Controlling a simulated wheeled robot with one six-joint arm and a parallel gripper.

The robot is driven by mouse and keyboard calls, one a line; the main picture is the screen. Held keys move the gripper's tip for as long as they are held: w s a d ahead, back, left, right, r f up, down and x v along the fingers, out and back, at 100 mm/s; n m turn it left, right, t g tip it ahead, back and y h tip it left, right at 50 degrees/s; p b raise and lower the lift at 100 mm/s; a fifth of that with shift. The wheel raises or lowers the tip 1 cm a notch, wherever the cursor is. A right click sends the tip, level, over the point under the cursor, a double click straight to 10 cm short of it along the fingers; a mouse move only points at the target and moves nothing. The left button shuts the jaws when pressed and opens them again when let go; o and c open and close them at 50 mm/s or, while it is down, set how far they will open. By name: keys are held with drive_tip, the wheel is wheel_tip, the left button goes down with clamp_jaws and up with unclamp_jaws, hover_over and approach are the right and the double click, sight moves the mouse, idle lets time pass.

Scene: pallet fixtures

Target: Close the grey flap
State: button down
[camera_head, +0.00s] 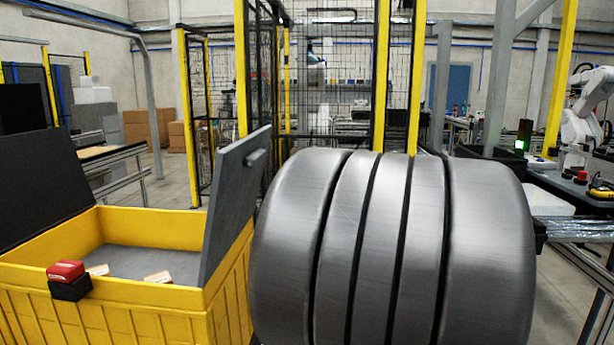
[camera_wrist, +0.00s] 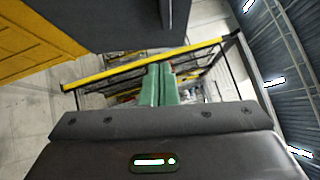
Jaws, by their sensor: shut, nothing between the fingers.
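The grey flap (camera_head: 235,195) stands up, leaning outward, along the right side of a yellow crate (camera_head: 150,212) in the head view. A small grey block, like a handle (camera_head: 257,158), sticks out from its outer face near the top. In the wrist view the flap (camera_wrist: 125,25) is a dark panel at the top, with its handle (camera_wrist: 166,14) on it. My gripper (camera_wrist: 160,68) shows green fingers shut together and empty, below the flap in that picture and apart from it. In the head view my gripper is hidden behind my large silver arm link.
A black panel (camera_head: 40,185) stands open at the crate's left. A red and black block (camera_head: 68,280) sits on the front rim. Small labelled pieces (camera_head: 158,278) lie inside on the grey floor. Yellow-framed mesh fencing (camera_head: 335,80) stands behind. A worktable (camera_head: 110,155) is at the left.

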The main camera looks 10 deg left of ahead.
drive_tip(key=p, duration=0.4)
approach(262, 158)
drive_tip(key=w+a, duration=0.3)
drive_tip(key=w, duration=0.2)
drive_tip(key=shift+s+a+r, duration=0.2)
drive_tip(key=shift+a+r, duration=0.15)
drive_tip(key=shift+a, duration=0.4)
